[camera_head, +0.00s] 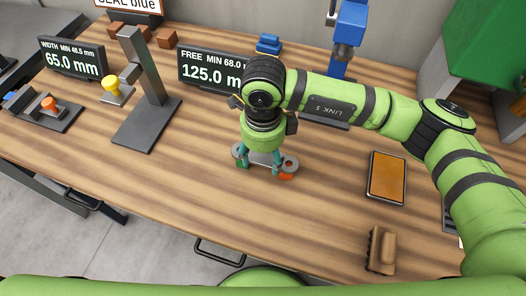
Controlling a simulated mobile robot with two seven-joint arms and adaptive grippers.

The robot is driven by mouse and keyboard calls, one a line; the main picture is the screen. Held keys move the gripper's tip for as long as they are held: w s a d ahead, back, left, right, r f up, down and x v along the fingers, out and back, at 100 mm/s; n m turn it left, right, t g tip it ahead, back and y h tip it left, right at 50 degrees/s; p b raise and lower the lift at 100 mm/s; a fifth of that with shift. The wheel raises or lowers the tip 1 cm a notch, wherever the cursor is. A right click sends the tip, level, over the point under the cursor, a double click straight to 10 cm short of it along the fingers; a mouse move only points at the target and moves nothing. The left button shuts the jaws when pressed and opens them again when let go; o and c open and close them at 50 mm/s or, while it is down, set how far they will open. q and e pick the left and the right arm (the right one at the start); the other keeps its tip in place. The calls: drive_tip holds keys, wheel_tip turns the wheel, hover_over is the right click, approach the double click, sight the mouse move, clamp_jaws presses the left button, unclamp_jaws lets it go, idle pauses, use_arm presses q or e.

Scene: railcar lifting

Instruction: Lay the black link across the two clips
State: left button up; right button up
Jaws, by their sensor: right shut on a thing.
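My right gripper (261,167) points down over the middle of the wooden table, its teal fingers around a dark grey link-like bar (264,159) with rounded, ringed ends. The right end (291,162) sticks out to the right of the fingers, and the left end shows beside the other finger. A small orange piece (286,177) shows just under the right end. A green piece (242,164) shows by the left end. These may be the two clips, but I cannot tell whether the bar touches them. My left gripper is not in view.
Displays reading 65.0 mm (72,59) and 125.0 m (208,69) stand at the back left. A grey post stand (146,125) with a yellow knob is left of my gripper. An orange-topped tray (387,177) and a brown block (382,250) lie right. The table front is clear.

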sight(263, 160)
drive_tip(key=shift+f+b, duration=0.25)
drive_tip(key=shift+b, duration=0.15)
drive_tip(key=o, duration=1.6)
drive_tip(key=shift+o, duration=0.2)
drive_tip(key=shift+r, duration=0.1)
drive_tip(key=shift+r+p, duration=0.2)
drive_tip(key=shift+p, duration=0.15)
drive_tip(key=shift+r, duration=0.2)
wheel_tip(263, 160, up, 12)
drive_tip(key=b, duration=0.2)
drive_tip(key=shift+f+b, duration=0.2)
drive_tip(key=shift+b, duration=0.15)
